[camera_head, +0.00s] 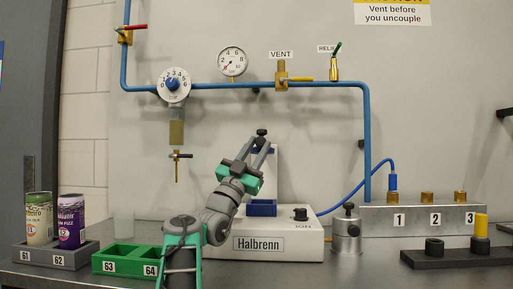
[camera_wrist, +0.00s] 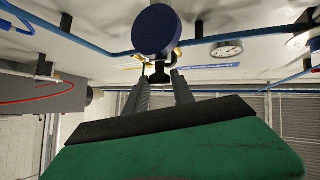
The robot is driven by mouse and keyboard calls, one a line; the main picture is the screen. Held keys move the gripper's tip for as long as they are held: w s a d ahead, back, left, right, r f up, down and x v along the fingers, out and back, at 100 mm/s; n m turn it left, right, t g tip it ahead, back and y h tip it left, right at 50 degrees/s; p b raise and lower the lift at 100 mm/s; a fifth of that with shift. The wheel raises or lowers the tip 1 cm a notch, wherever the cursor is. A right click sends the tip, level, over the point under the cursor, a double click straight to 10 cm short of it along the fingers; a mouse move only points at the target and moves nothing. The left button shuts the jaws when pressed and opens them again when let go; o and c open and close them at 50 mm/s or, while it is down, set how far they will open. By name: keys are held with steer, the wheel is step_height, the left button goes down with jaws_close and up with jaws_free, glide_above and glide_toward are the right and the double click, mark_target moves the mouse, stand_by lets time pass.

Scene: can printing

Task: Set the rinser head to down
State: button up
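The white Halbrenn machine (camera_head: 281,244) stands on the bench at centre. Its rinser head seems to be the dark blue part with a black knob (camera_head: 262,132) at the top of its column, largely hidden by my arm. In the wrist view a dark blue round part (camera_wrist: 157,30) and a black fitting (camera_wrist: 160,75) show beyond my fingers. My gripper (camera_head: 260,143) is raised in front of the column, close under the knob. In the wrist view its two fingers (camera_wrist: 161,78) are spread, with the black fitting between or just past the tips; contact is unclear.
A blue block (camera_head: 262,208) and a black knob (camera_head: 300,213) are on the machine. A metal canister (camera_head: 346,232) stands at its right. The green tray (camera_head: 128,259) and grey can tray (camera_head: 42,257) are at left. Blue pipes and valves line the wall behind.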

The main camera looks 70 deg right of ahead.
steer(key=shift+o, duration=0.6)
steer(key=shift+d+f, duration=0.35)
steer(key=shift+f, duration=0.05)
steer(key=shift+a+r, duration=0.1)
steer(key=shift+r, duration=0.05)
steer(key=shift+a+r, duration=0.1)
steer(key=w+a+f, duration=0.1)
steer(key=w+a, duration=0.2)
steer(key=a, duration=0.9)
steer(key=shift+w+a+p, duration=0.15)
steer(key=shift+w+p, duration=0.15)
steer(key=shift+p, duration=0.15)
